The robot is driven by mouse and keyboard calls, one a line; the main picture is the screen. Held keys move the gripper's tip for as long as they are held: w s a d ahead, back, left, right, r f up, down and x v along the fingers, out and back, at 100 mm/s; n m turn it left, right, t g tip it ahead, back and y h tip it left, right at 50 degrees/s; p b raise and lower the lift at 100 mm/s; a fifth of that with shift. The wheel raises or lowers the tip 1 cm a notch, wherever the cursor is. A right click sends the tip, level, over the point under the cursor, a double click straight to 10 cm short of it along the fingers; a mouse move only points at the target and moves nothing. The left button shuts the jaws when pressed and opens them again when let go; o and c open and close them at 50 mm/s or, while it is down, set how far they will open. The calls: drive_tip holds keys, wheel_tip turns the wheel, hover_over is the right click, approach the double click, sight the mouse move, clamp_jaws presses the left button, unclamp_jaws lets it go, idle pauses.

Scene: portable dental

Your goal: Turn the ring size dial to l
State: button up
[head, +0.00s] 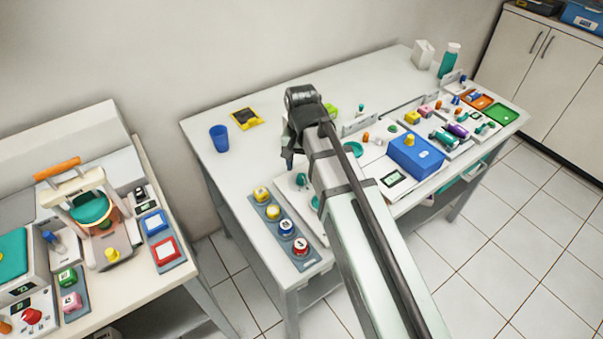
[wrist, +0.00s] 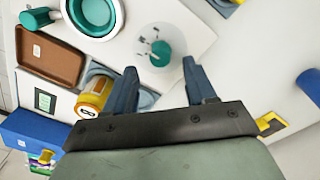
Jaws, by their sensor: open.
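A round teal knob (wrist: 160,53), which looks like the ring size dial, stands on a white panel (wrist: 185,22) in the wrist view. Small dark marks lie beside it on the panel; I cannot read any letter or tell where the knob points. My gripper (wrist: 160,86) is open and empty, its two blue-grey fingers apart. The knob shows between and beyond the fingertips, with no contact visible. In the head view my gripper (head: 288,160) is over the left part of the white table, and my arm hides part of what lies beneath.
A blue cup (head: 220,138) and a yellow packet (head: 245,117) stand at the back left. A strip with several coloured round pieces (head: 286,226) lies along the front left. A blue box (head: 415,155) is right of my arm.

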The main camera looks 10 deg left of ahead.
sight(301, 176)
drive_tip(key=shift+f, duration=2.1)
clamp_jaws()
